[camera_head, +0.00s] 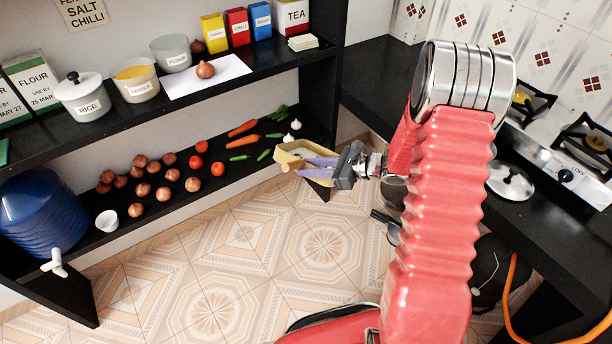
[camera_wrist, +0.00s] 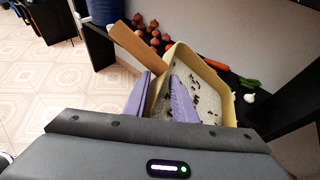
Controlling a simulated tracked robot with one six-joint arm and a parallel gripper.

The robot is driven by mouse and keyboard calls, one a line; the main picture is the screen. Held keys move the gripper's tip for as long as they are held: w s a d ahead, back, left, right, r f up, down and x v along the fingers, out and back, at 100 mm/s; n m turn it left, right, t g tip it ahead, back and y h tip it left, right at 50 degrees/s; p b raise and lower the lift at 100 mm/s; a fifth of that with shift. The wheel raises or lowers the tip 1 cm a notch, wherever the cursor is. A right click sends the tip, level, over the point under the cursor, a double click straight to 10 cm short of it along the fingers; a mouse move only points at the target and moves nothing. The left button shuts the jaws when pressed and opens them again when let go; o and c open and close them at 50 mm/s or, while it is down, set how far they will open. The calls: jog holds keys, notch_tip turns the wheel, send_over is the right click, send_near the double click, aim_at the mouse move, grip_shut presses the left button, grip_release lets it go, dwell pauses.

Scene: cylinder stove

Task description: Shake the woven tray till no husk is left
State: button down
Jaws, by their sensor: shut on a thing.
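The woven tray (camera_wrist: 217,82) is a pale yellow, walled tray with a flat tan board-like part (camera_wrist: 134,45) sticking out on its left in the wrist view. Pale grain with several dark bits, likely husk, lies inside it (camera_wrist: 205,95). My gripper (camera_wrist: 165,88) has purple fingers shut on the tray's near wall, one finger outside and one inside. In the head view the tray (camera_head: 293,152) is held in the air in front of the lower shelf, left of my gripper (camera_head: 318,167). My gripper body hides the tray's near part in the wrist view.
The lower shelf holds onions (camera_head: 163,193), tomatoes (camera_head: 196,162), carrots (camera_head: 243,128), garlic and a blue container (camera_head: 40,215). The upper shelf holds a rice pot (camera_head: 83,97), tubs and boxes. A black counter with a stove (camera_head: 560,160) is at right.

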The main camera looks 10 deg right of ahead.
jog(key=s+a, duration=0.1)
jog(key=s, duration=0.1)
jog(key=s+a, duration=0.1)
jog(key=s, duration=0.1)
jog(key=shift+a, duration=0.4)
jog(key=shift+w+d, duration=0.1)
jog(key=shift+w, duration=0.05)
jog(key=shift+w+d, duration=0.7)
jog(key=shift+w, duration=0.3)
jog(key=shift+w+d, duration=0.7)
jog(key=shift+w, duration=0.25)
jog(key=s+a, duration=0.1)
jog(key=s, duration=0.1)
jog(key=s+a, duration=0.2)
